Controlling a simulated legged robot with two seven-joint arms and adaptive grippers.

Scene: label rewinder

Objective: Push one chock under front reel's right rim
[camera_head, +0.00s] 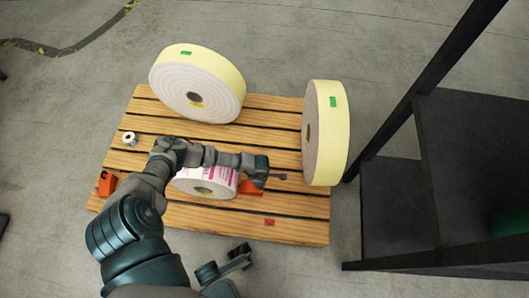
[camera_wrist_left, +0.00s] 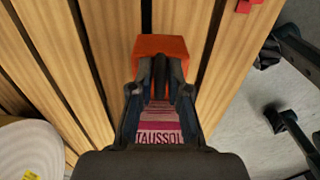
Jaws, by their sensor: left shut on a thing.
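The front reel (camera_head: 203,184), white with pink print, stands on the wooden pallet, partly covered by my left arm. An orange chock (camera_head: 250,188) is beside its right rim; I cannot tell whether they touch. My left gripper (camera_head: 260,176) is shut on this chock. In the left wrist view the chock (camera_wrist_left: 160,46) sticks out past the fingertips (camera_wrist_left: 160,78), and the printed reel face (camera_wrist_left: 158,125) shows between the fingers. A second orange chock (camera_head: 107,184) sits at the pallet's left edge. My right gripper (camera_head: 226,263) is empty and open in front of the pallet.
Two large cream reels stand on the pallet, one at the back (camera_head: 200,82) and one at the right (camera_head: 328,133). A small metal part (camera_head: 129,138) lies at left, a red piece (camera_head: 270,222) near the front edge. A black frame (camera_head: 430,160) stands at right.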

